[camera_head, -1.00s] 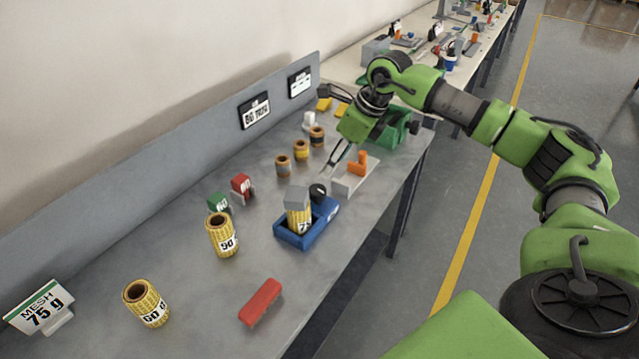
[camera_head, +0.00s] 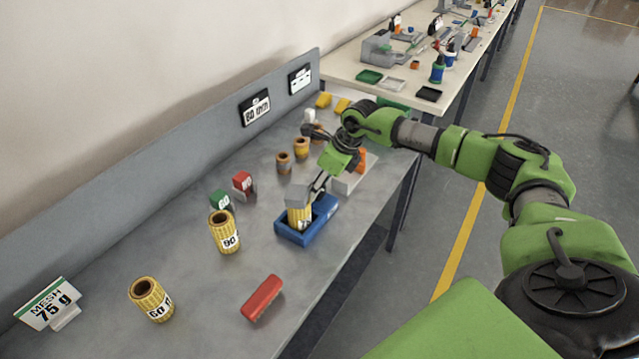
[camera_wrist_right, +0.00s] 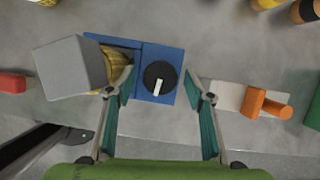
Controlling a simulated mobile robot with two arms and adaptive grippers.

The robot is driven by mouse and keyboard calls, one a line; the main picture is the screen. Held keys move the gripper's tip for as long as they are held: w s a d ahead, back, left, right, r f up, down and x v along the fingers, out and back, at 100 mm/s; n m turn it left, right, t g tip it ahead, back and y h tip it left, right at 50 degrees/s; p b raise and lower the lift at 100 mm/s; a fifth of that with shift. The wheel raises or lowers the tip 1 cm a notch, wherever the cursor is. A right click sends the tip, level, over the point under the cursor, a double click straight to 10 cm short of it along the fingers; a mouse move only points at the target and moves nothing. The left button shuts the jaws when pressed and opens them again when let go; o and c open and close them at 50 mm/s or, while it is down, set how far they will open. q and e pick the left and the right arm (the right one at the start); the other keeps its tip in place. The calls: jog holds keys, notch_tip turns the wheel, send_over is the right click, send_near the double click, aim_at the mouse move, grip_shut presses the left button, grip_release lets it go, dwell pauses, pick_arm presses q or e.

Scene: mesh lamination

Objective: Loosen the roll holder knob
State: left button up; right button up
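The roll holder is a blue tray (camera_head: 291,234) on the bench, holding a yellow mesh roll (camera_head: 299,213) with a grey block (camera_head: 298,195) at its top. In the right wrist view the knob (camera_wrist_right: 160,77) is a black disc with a white pointer mark, on the blue holder (camera_wrist_right: 153,55). My right gripper (camera_head: 314,190) is above the holder's knob end, hiding the knob in the head view. In the wrist view its two fingers (camera_wrist_right: 160,82) are wide open on either side of the knob, empty. The left finger is close to the mesh roll.
Yellow mesh rolls (camera_head: 225,232) and (camera_head: 151,299) stand at left. A red object (camera_head: 262,298) lies near the front edge. A white block with an orange part (camera_wrist_right: 264,104) is just right of the gripper. Several small rolls stand behind.

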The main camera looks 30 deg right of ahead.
jog(key=c, duration=0.9)
jog(key=shift+o, duration=0.2)
jog(key=shift+f+n+b, duration=0.1)
jog(key=shift+n+b, duration=0.2)
jog(key=shift+b, duration=0.2)
jog(key=shift+n+y+b, duration=0.3)
jog(key=shift+n, duration=0.1)
jog(key=shift+r, duration=0.2)
jog(key=o, duration=1.1)
